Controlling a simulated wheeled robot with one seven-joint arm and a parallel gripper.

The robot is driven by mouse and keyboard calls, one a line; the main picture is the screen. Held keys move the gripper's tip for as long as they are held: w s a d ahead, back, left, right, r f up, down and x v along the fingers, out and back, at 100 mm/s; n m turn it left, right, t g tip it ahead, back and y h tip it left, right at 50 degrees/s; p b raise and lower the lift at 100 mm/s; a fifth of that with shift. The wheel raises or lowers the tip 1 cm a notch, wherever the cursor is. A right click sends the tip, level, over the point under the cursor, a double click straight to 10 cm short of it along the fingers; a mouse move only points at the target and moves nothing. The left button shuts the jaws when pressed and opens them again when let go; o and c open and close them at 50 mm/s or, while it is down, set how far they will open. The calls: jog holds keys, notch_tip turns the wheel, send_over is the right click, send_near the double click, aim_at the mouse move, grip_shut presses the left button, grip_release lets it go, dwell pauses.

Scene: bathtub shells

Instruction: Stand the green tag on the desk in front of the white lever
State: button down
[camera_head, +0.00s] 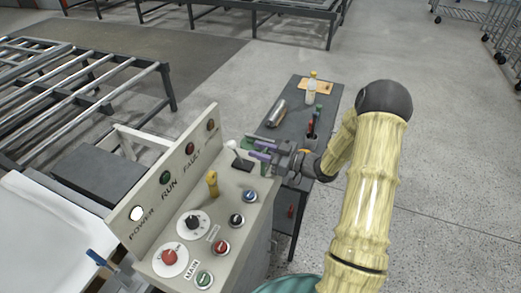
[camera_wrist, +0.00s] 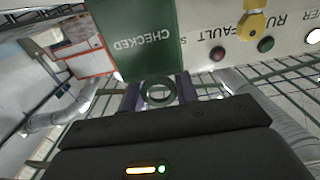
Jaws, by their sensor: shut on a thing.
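The green tag (camera_wrist: 143,38), marked CHECKED, is held by its ring in my gripper (camera_wrist: 158,90), between the purple fingers. In the head view my gripper (camera_head: 262,151) is shut at the far right edge of the control desk (camera_head: 176,228). A small part of the green tag (camera_head: 248,142) shows there beside the fingers. The white lever (camera_head: 232,145), with a dark base, stands on the desk just left of my gripper. In the wrist view the white lever is not visible. I cannot tell whether the tag touches the desk.
A yellow lever (camera_head: 212,183), dials and buttons are on the desk in front of the white lever. The upright panel (camera_head: 160,190) with lamps stands along its left. A dark side table (camera_head: 325,98) behind my gripper holds a bottle (camera_head: 311,91) and a metal cylinder (camera_head: 276,112).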

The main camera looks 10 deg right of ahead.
jog(key=shift+f, duration=0.2)
jog(key=c, duration=1.1)
grip_release()
jog(key=shift+o, duration=0.2)
jog(key=shift+s+d+r, duration=0.1)
jog(key=shift+r, duration=0.1)
jog(key=b+v, duration=0.2)
jog(key=v, duration=0.9)
jog(key=shift+s+d+b, duration=0.25)
jog(key=shift+d+b, duration=0.05)
jog(key=shift+b, duration=0.05)
